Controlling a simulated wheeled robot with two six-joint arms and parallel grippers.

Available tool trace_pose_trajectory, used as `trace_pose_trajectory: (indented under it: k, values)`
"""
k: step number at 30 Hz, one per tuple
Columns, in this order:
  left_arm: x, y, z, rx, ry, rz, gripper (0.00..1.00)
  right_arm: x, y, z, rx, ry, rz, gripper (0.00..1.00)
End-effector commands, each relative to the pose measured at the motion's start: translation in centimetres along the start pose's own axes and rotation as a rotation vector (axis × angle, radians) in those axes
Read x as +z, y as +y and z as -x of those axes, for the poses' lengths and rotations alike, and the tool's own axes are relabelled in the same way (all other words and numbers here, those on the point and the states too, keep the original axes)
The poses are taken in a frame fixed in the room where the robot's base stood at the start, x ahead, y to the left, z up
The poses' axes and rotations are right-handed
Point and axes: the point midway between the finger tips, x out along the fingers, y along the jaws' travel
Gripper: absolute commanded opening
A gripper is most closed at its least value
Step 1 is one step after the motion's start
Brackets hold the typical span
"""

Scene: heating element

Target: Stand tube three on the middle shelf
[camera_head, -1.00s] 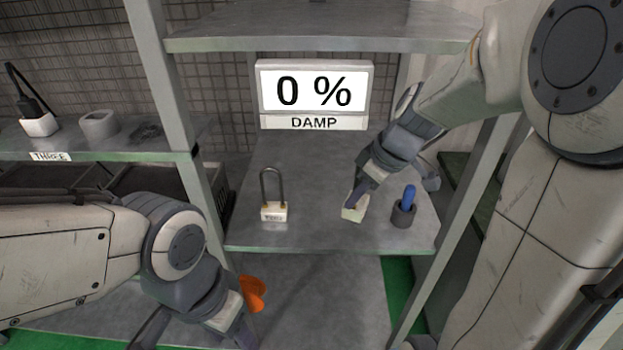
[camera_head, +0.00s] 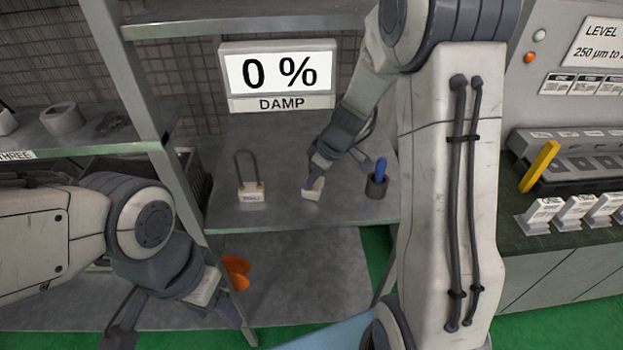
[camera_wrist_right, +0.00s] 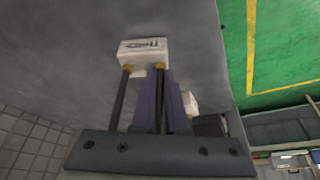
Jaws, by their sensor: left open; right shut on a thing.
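Tube three shows in the right wrist view as a white block (camera_wrist_right: 143,52) labelled THREE, with gold collars and two dark legs. In the head view its white base (camera_head: 313,190) is at the middle shelf (camera_head: 270,217), its legs hidden by my gripper. My right gripper (camera_head: 314,180) is shut on it from above, its fingers (camera_wrist_right: 160,85) at the legs. I cannot tell whether the base touches the shelf. My left gripper (camera_head: 175,338) is open and empty, low in front of the left post.
Another U-shaped tube (camera_head: 251,191) stands upright to the left on the shelf. A dark cup with a blue handle (camera_head: 377,182) stands to the right. A DAMP display (camera_head: 281,75) reads 0 % behind. An orange piece (camera_head: 236,270) lies below. A yellow bar (camera_head: 539,167) sits by several white blocks at right.

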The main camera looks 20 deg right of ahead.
Motion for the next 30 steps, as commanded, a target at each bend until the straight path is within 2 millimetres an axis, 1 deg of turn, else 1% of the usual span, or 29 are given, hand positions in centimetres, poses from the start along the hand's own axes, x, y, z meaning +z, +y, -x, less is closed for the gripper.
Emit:
trace_pose_trajectory:
  k: [7, 8, 9, 10, 19, 22, 23, 30]
  values:
    - [0.0, -0.1, -0.7, 0.000, 0.000, 0.000, 0.57, 0.1, 0.0, -0.4, 0.000, 0.001, 0.000, 0.00]
    - [0.0, 0.0, -0.5, 0.000, 0.000, 0.000, 0.57, 0.1, 0.0, -0.3, -0.001, 0.000, 0.000, 0.22]
    - [0.0, 0.0, -0.4, 0.000, 0.000, 0.000, 0.57, 0.1, 0.0, -0.2, -0.001, 0.000, 0.000, 0.37]
    - [0.0, 0.0, -0.4, 0.000, 0.000, 0.000, 0.57, 0.1, 0.0, -0.2, -0.001, 0.000, 0.000, 0.41]
    - [0.0, 0.0, -0.3, 0.000, 0.000, 0.000, 0.57, 0.1, 0.0, -0.1, -0.001, 0.000, 0.000, 0.41]
    - [0.0, 0.0, 0.4, 0.000, 0.000, 0.000, 0.57, -0.1, 0.0, 0.4, -0.001, 0.000, 0.000, 0.41]
    - [0.0, 0.0, 0.1, 0.000, 0.000, 0.000, 0.57, -0.1, 0.0, 0.6, 0.001, 0.002, 0.000, 0.41]
    - [0.0, 0.0, -0.3, 0.000, 0.000, 0.000, 0.57, -0.1, 0.1, 4.8, 0.003, 0.004, 0.001, 0.41]
